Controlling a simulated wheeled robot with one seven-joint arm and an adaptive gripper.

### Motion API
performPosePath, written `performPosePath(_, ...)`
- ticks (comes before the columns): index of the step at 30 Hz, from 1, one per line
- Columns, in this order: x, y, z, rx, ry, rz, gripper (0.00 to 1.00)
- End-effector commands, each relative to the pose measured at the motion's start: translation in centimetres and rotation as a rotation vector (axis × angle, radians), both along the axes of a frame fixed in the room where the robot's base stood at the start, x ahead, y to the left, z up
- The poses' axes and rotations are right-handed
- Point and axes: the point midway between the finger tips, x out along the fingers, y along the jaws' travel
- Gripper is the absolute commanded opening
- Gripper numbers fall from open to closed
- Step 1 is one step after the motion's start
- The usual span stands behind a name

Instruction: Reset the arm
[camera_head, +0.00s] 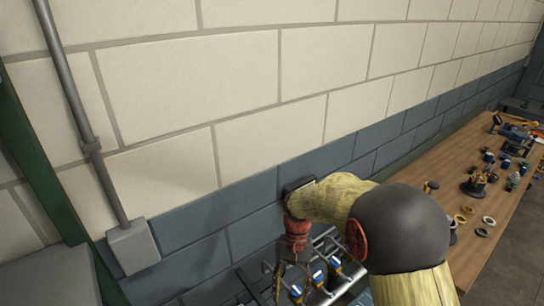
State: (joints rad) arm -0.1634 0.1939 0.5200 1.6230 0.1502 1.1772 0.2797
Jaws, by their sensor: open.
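My arm, in a yellow cover with a dark round joint, reaches in from the bottom right of the head view and bends toward the wall. My gripper (284,283) hangs below a red wrist section, pointing down, near the bottom edge of the view. It is open, and nothing shows held in it. Its fingertips are small and dark against the metalwork, so their exact gap is hard to make out.
Metal pipes with blue-and-white fittings (318,277) lie close beside and below my gripper. A wooden bench (490,205) at right carries several small parts and tools. The block wall (210,75) stands close behind. A conduit (75,95) runs down to a grey box (133,247) at left.

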Motion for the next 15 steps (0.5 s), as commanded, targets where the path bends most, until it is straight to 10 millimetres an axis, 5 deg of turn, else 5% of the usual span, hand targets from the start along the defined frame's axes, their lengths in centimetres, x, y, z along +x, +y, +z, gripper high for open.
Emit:
performPosePath(6,-1.7,-1.0,-1.4,0.012,-0.022,0.095,0.54)
performPosePath(15,-5.6,-3.9,3.4,0.017,-0.203,0.2,0.54)
